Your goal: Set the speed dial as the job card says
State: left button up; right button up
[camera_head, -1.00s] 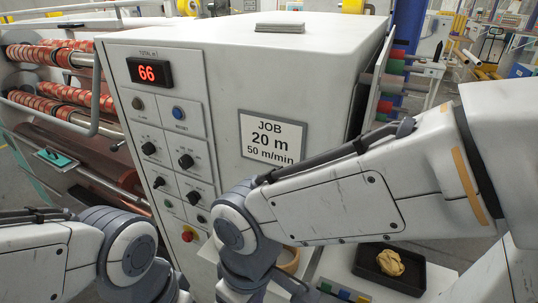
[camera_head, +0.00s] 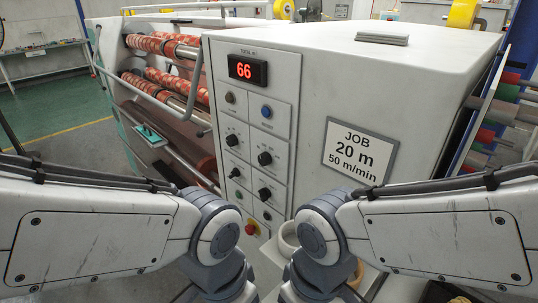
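The job card (camera_head: 359,151) on the white machine (camera_head: 410,90) reads "JOB 20 m 50 m/min". The control panel (camera_head: 249,110) on the machine's left face has a red display (camera_head: 248,70) showing 66. Several black knobs sit below it: upper left (camera_head: 232,140), upper right (camera_head: 265,159), lower left (camera_head: 236,172) and lower right (camera_head: 264,193). Their labels and scales are too small to read, so I cannot tell which is the speed dial. Both my arms reach in low, with their joints in front of the panel's lower end. Both grippers are below the picture.
A blue button (camera_head: 266,111) and a red stop button (camera_head: 251,228) are on the panel. Pale tape rings (camera_head: 288,238) and a black tray (camera_head: 450,294) lie low, partly hidden.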

aim_at(265, 159)
jog(key=u, duration=2.35)
jog(key=k, duration=0.35)
jog(key=z, duration=1)
